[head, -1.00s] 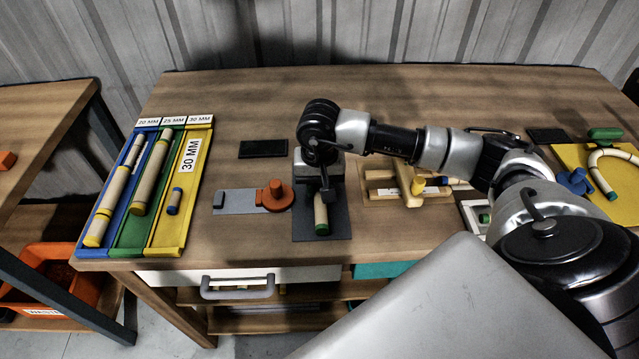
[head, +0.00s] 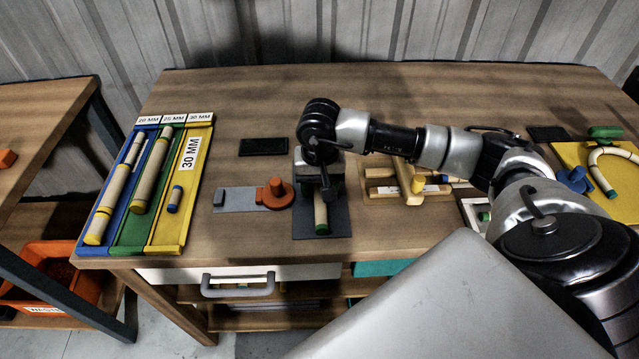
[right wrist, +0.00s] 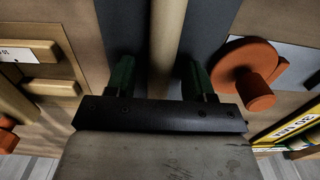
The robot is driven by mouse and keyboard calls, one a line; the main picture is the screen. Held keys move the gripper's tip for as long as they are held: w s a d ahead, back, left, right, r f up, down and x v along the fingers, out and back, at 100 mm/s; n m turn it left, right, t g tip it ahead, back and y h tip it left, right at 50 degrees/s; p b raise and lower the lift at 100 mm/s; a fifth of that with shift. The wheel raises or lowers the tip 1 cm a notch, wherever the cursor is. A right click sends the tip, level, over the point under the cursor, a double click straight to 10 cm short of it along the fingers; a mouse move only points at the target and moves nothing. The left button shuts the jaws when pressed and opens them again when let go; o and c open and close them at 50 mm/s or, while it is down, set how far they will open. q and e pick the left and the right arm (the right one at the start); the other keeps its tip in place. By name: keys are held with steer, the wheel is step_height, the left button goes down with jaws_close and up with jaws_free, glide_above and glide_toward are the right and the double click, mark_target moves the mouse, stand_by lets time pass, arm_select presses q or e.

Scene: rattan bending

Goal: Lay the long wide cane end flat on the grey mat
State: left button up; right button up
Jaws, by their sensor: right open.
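The cane (head: 321,214), pale with a green end, lies on the dark grey mat (head: 340,222) at the table's front middle. My right gripper (head: 327,192) points down over the mat and hides the cane's far part. In the right wrist view, the cane (right wrist: 167,45) runs between the two green-tipped fingers of my right gripper (right wrist: 158,78), with a gap on each side. The grey mat (right wrist: 206,25) shows on both sides of it. The gripper is open. My left gripper is not in view.
An orange turning piece on a grey plate (head: 235,200) stands just left of the mat. A wooden jig (head: 385,190) is close on the right. Blue, green and yellow trays (head: 170,233) with canes lie at left. The table's back is mostly clear.

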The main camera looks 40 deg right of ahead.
mark_target(319, 186)
step_height(319, 186, up, 12)
steer(key=b, duration=0.1)
steer(key=shift+b, duration=0.3)
steer(key=shift+f, duration=0.15)
